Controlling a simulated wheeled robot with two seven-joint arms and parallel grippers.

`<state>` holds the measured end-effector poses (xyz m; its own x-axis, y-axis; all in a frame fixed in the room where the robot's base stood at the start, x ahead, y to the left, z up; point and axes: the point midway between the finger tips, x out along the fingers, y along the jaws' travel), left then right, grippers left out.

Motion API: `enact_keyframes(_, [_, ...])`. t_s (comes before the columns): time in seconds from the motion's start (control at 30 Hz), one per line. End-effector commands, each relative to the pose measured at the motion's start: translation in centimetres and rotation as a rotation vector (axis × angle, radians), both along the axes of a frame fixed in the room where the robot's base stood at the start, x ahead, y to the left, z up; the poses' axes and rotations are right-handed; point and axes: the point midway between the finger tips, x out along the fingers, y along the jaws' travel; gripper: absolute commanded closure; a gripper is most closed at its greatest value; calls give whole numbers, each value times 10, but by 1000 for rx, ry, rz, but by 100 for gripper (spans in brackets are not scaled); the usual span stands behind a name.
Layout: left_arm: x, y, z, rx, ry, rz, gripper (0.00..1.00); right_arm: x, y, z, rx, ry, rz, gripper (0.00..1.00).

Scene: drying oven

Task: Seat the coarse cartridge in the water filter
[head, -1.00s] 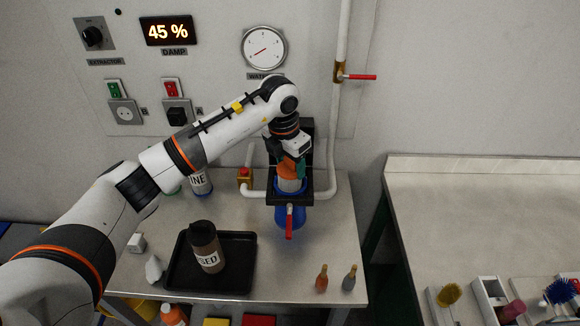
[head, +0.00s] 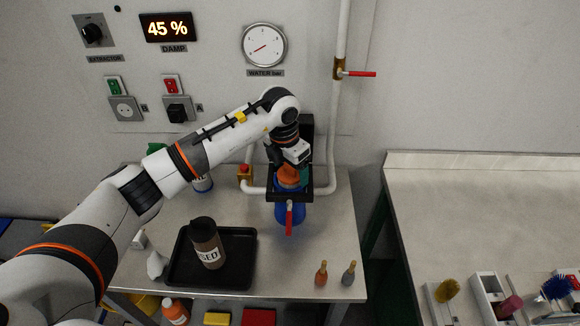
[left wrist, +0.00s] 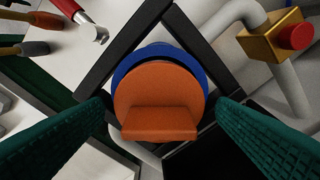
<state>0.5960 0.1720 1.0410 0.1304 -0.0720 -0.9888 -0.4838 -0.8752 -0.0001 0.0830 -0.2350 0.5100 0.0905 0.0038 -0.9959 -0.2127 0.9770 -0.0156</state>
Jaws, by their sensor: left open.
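The coarse cartridge (head: 288,178) shows as an orange cap in the head view. In the left wrist view its round orange top (left wrist: 160,92) with a raised tab sits inside the blue ring of the water filter housing (left wrist: 125,62). In the head view the blue housing (head: 281,214) hangs in a black bracket with a red lever below. The cartridge body is hidden inside. My left gripper (head: 291,170) is over the housing, pointing down. Its green fingers stand open on either side of the orange tab, with gaps visible. My right gripper is out of view.
A brown container marked "SED" (head: 206,243) stands on a black tray (head: 240,277). A "NE" container (head: 203,184) is partly behind my arm. White pipes and a red-button box (head: 244,173) flank the filter.

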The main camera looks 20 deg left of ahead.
Motion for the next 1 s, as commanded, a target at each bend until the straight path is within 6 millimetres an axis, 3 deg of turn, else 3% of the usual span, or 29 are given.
enact_keyframes(0.17, [-1,2,19,0,-6,-1,20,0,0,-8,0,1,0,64])
enact_keyframes(0.6, [-13,7,105,-1,-5,-1,20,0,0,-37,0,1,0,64])
enact_keyframes(0.77, [-15,8,118,-1,-2,0,20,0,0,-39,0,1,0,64])
enact_keyframes(1.0, [-16,9,121,-1,0,0,20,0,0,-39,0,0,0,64])
